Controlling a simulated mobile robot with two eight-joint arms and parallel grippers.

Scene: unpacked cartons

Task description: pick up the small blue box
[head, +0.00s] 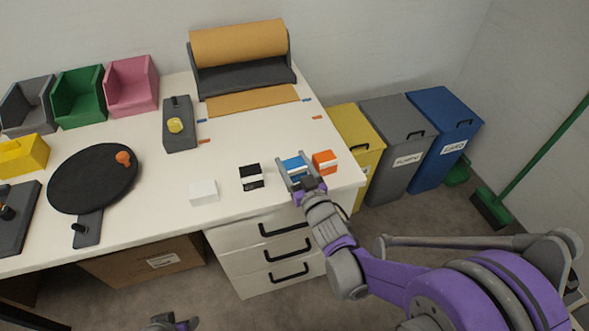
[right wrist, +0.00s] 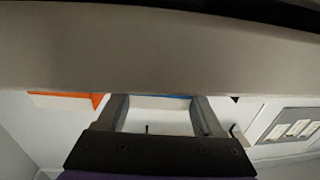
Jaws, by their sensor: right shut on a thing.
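The small blue box (head: 293,163), blue with a white band, is on the white table near its front right corner. My right gripper (head: 296,174) has reached it from the front, with one finger on each side, and is shut on it. In the right wrist view the box (right wrist: 158,102) shows between the two fingers (right wrist: 160,112), mostly white with a thin blue strip. I cannot tell whether its underside touches the table. My left gripper (head: 172,324) shows only in part at the bottom edge, and its fingers are unclear.
An orange box (head: 325,160) stands close right of the blue one; a black box (head: 251,177) and a white box (head: 203,192) stand to its left. Drawers (head: 268,255) are under the table. Yellow, grey and blue bins (head: 444,138) stand beyond its right edge.

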